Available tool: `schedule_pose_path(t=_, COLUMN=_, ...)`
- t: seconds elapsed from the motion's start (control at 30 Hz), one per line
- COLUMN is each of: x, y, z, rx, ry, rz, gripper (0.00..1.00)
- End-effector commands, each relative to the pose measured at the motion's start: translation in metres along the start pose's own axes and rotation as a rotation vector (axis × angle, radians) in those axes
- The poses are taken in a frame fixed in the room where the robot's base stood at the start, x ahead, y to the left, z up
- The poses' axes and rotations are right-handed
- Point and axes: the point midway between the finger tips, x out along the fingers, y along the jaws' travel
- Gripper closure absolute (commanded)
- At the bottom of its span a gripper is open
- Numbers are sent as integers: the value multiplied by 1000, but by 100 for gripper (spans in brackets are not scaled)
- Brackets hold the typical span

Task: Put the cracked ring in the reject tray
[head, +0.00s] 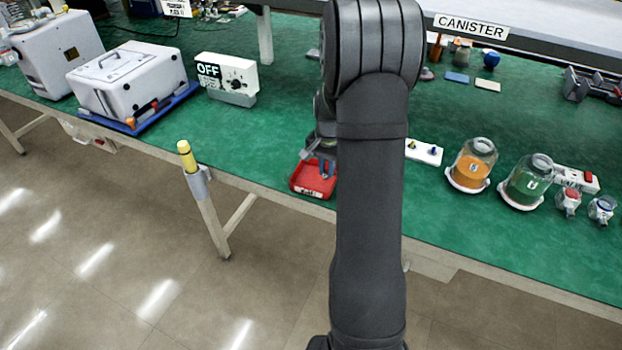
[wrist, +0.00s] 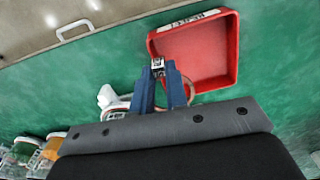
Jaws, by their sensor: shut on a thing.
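The red reject tray (head: 304,182) sits near the front edge of the green bench, and it fills the upper middle of the wrist view (wrist: 200,50). My gripper (wrist: 158,68) has its blue fingers at the tray's near left corner in that view. In the head view my gripper (head: 326,170) is over the tray, partly hidden by my arm. The fingers are shut on a thin tan ring (wrist: 191,85), which shows as an arc beside the right finger. The rest of the ring is hidden by the fingers and gripper body, and no crack can be made out.
A white plate with small coloured pegs (head: 424,152) lies right of my arm. Orange (head: 473,168) and green (head: 525,186) canisters stand farther right. A white control box marked OFF (head: 228,80) stands to the left. The bench between that box and the tray is clear.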

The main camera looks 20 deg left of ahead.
Motion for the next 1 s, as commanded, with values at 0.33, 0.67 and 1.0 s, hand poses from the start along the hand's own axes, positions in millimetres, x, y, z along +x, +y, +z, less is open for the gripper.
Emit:
schedule_pose_path(t=0.33, x=31, y=-50, z=0, rx=-1, ry=-1, rz=1, gripper=100)
schedule_pose_path(t=0.67, x=68, y=-51, z=1, rx=0, ry=-3, rz=1, gripper=100)
schedule_pose_path(t=1.0, x=72, y=-51, z=0, rx=-1, ry=0, rz=-1, gripper=100)
